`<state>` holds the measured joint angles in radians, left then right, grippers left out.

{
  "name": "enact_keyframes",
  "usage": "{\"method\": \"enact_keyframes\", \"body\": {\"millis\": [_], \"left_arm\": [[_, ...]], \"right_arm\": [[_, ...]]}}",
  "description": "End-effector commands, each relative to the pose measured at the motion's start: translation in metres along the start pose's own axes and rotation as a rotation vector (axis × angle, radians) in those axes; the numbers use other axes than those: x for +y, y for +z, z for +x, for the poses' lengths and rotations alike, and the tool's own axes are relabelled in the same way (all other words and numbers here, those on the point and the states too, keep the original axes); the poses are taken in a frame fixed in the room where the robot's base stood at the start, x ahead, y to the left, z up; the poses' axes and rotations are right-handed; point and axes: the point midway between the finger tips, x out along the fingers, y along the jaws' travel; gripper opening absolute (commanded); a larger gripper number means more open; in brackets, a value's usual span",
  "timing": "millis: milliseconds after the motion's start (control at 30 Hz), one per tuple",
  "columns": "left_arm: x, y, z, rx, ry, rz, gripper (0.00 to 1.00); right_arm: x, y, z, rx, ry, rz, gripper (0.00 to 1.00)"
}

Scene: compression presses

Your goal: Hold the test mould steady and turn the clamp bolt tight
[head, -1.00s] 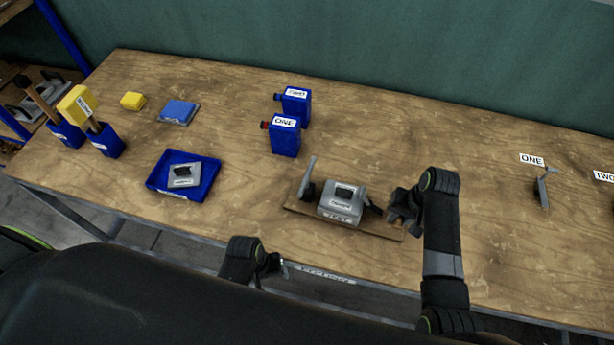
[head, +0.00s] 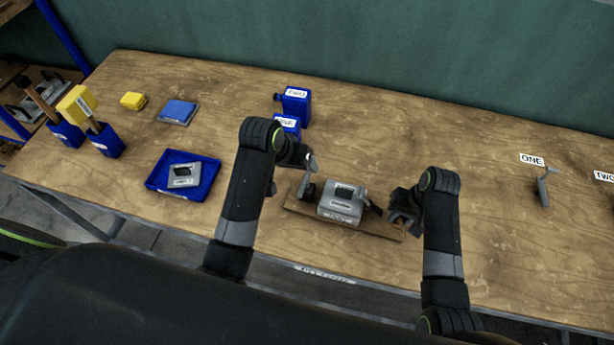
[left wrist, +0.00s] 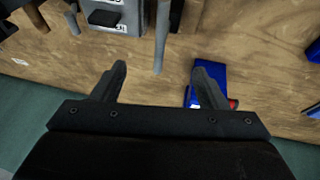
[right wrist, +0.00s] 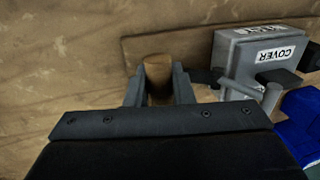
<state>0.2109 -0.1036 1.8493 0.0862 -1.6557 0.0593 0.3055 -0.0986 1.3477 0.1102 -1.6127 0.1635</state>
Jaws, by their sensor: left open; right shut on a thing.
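The test mould (head: 343,203), a grey block with a "COVER" label in the right wrist view (right wrist: 270,55), sits on a wooden board (head: 300,205). A grey clamp bolt lever (head: 308,172) stands at its left side, tilted upward. My right gripper (head: 398,215) is shut on a brown stub (right wrist: 157,72) by the board's right end; the fingers partly hide it. My left gripper (left wrist: 162,66) is open. In the left wrist view the clamp bolt lever (left wrist: 162,38) lies ahead, between the lines of its fingers; contact cannot be told.
A blue tray (head: 207,190) with a grey part is to the left. A label "ONE" with a grey lever (head: 543,187) is far right. Bare table lies between.

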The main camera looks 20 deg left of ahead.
Motion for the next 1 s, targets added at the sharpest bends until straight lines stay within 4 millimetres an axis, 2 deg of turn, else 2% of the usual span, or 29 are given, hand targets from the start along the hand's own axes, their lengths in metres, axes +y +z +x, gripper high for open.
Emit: {"method": "enact_keyframes", "body": {"millis": [700, 1000], "left_arm": [[0.0, 0.001, 0.098, -0.003, 0.0, -0.002, 0.67], [0.0, 0.001, 0.114, -0.001, 0.0, -0.002, 0.67]], "right_arm": [[-0.001, 0.0, 0.0, 0.0, -0.002, 0.0, 0.0], [-0.001, 0.0, 0.0, 0.0, -0.002, 0.0, 0.0]]}}
